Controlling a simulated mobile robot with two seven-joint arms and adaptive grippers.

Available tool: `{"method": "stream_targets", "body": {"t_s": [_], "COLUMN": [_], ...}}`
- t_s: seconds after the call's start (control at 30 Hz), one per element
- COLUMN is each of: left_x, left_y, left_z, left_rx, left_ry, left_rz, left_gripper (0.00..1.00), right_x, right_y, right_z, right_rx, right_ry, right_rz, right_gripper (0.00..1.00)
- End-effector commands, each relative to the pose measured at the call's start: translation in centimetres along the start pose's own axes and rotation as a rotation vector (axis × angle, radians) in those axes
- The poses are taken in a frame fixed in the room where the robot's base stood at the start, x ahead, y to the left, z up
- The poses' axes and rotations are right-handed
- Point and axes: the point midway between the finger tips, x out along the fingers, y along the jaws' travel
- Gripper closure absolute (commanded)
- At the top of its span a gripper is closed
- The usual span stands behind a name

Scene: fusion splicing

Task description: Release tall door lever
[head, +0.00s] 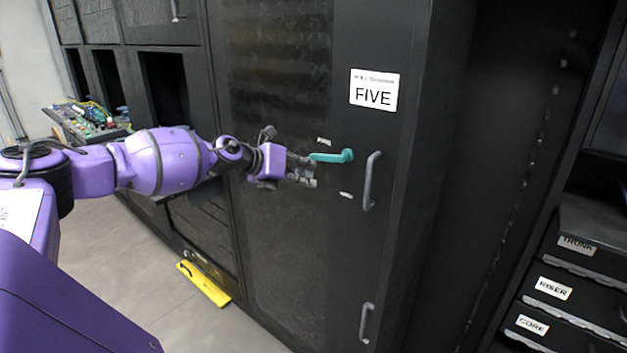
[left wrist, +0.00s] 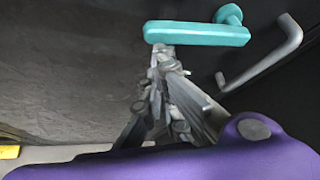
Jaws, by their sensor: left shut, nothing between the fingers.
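The teal door lever (head: 333,156) sits on the tall dark cabinet door (head: 285,235) labelled FIVE, pointing left and lying about level. In the left wrist view the lever (left wrist: 197,33) runs across the top, its round pivot at the right. My left gripper (head: 308,178) is shut and empty, at the lever's free left end. In the left wrist view the fingertips (left wrist: 163,50) are just under that end; I cannot tell whether they touch it. My right gripper is not in view.
A grey pull handle (head: 370,181) stands right of the lever, with another handle (head: 367,322) lower down. A yellow object (head: 204,283) lies on the floor at the cabinet's foot. A circuit board tray (head: 92,118) juts out at left. Labelled drawers (head: 552,288) are at right.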

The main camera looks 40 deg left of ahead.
Motion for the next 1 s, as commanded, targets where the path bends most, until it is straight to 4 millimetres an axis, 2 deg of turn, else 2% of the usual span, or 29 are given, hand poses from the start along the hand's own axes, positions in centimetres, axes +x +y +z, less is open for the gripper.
{"method": "stream_targets", "body": {"t_s": [0.77,0.87,1.0], "left_x": [-0.4,0.0,1.6], "left_y": [0.2,0.5,1.7], "left_z": [0.9,0.4,-1.5], "left_rx": [-0.001,-0.003,-0.006], "left_ry": [-0.005,-0.004,0.006], "left_rz": [-0.001,0.000,0.000], "left_gripper": [1.00,1.00,1.00], "right_x": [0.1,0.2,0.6], "right_y": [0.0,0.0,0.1], "right_z": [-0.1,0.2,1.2], "right_rx": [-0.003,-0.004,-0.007], "right_ry": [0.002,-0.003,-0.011], "right_rz": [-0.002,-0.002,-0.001], "right_gripper": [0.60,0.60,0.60]}}
